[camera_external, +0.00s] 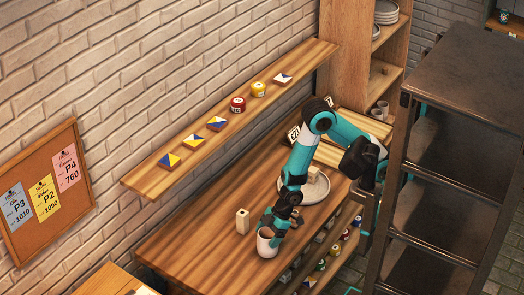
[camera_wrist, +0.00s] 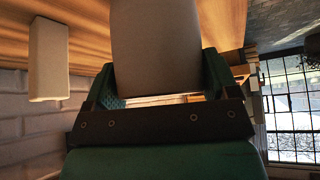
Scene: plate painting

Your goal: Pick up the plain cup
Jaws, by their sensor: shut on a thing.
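The plain cup (camera_external: 267,243) is a whitish, undecorated cup near the front edge of the wooden table (camera_external: 190,243) in the external view. My gripper (camera_external: 276,226) is at the cup and shut on it. In the wrist view the cup (camera_wrist: 157,45) fills the top middle, between the two teal fingers of my gripper (camera_wrist: 160,85). I cannot tell whether the cup touches the table or is just above it.
A pale upright block (camera_external: 242,221) stands just left of the cup. A wall shelf (camera_external: 200,150) holds tiles and paint pots. A dark rack (camera_external: 440,175) stands at right.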

